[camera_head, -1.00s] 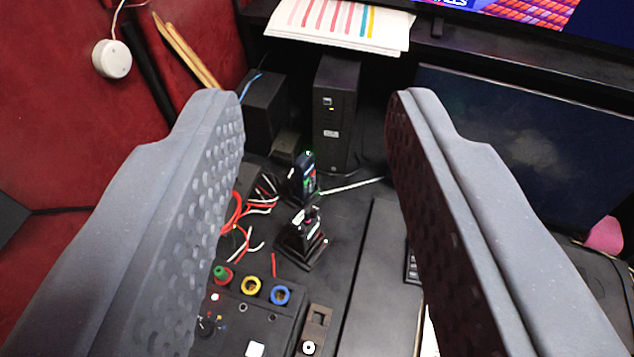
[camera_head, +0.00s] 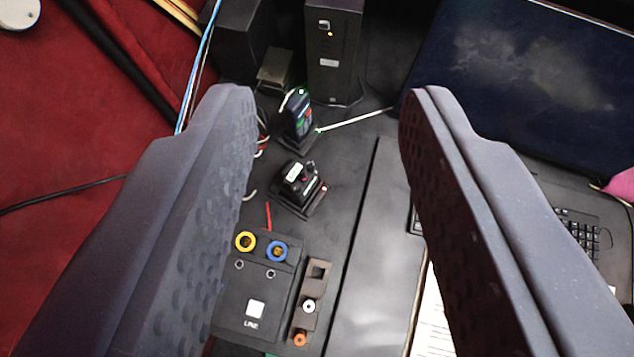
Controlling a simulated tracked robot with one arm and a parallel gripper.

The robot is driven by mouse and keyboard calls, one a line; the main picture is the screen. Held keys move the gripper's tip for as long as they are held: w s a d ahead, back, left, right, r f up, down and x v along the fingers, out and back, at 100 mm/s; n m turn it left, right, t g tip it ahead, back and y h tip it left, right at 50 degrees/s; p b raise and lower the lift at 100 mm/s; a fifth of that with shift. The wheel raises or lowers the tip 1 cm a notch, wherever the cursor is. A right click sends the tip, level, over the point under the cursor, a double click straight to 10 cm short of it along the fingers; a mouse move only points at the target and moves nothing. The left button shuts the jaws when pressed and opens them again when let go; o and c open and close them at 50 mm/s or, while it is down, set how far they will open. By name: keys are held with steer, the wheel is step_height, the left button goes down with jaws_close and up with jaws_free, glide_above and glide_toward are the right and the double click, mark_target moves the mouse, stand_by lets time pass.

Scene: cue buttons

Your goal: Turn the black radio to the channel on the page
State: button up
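Two small black devices stand between my fingers in the picture. The far one (camera_head: 298,118) is upright on a base, with small coloured parts on its face. The near one (camera_head: 299,187) sits in a black stand with a small red light. I cannot tell for sure which is the black radio; neither one's channel is readable. A page with small print (camera_head: 433,322) is partly hidden by my right finger, and its text is too small to read. My gripper (camera_head: 328,98) is open and empty, its fingers wide apart, above and nearer the camera than both devices.
A box with yellow and blue rings (camera_head: 246,310) and a brown strip (camera_head: 314,292) stand at the front. A black tower (camera_head: 331,60) stands behind the devices. A laptop (camera_head: 530,75) is at the right. A long dark panel (camera_head: 372,240) lies right of the devices.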

steer(key=w+f+g+p, duration=0.4)
steer(key=w+f+g, duration=0.1)
steer(key=w+f, duration=0.6)
steer(key=g+y+p, duration=0.1)
steer(key=g+p, duration=0.5)
glide_above(310, 162)
step_height(310, 162, down, 17)
step_height(310, 162, down, 13)
steer(key=shift+d+p, duration=0.1)
steer(key=shift+p, duration=0.95)
steer(key=shift+c, duration=0.3)
jaws_close()
